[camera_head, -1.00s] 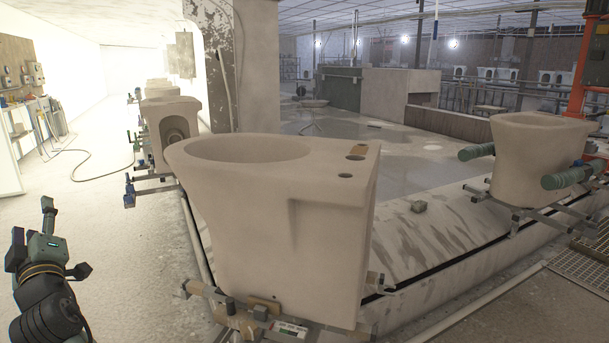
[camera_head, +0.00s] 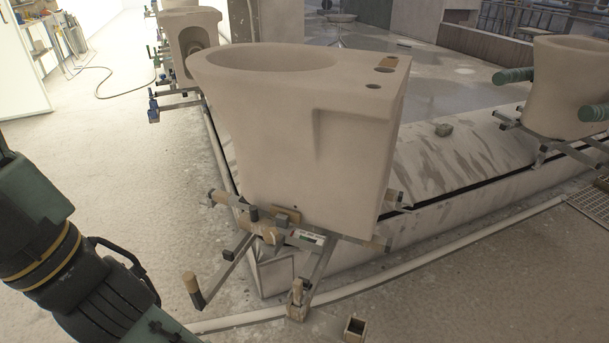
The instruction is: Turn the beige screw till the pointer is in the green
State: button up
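A toilet-shaped clay piece (camera_head: 290,150) stands on a metal carrier frame (camera_head: 325,258). A small white scale plate (camera_head: 305,237) with a green patch is on the frame below the piece; its pointer is too small to make out. Several beige parts are near it: a round knob-like part (camera_head: 270,235) just left of the plate, an upright peg (camera_head: 297,288) at the front, and a beige-ended bar (camera_head: 191,284) at front left. I cannot tell which is the screw. My arm (camera_head: 60,250) fills the lower left, apart from the frame; my gripper is outside the picture.
A low kerb (camera_head: 350,265) runs behind the carrier, with a pale pipe (camera_head: 420,264) along the floor. Another clay piece on a carrier (camera_head: 568,90) with green rollers stands right. A small square tube (camera_head: 355,328) is at the bottom.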

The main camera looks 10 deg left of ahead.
aim_at(272, 235)
jog(key=j, duration=0.65)
jog(key=k+j, duration=0.1)
jog(key=j, duration=0.5)
jog(key=j+z, duration=0.05)
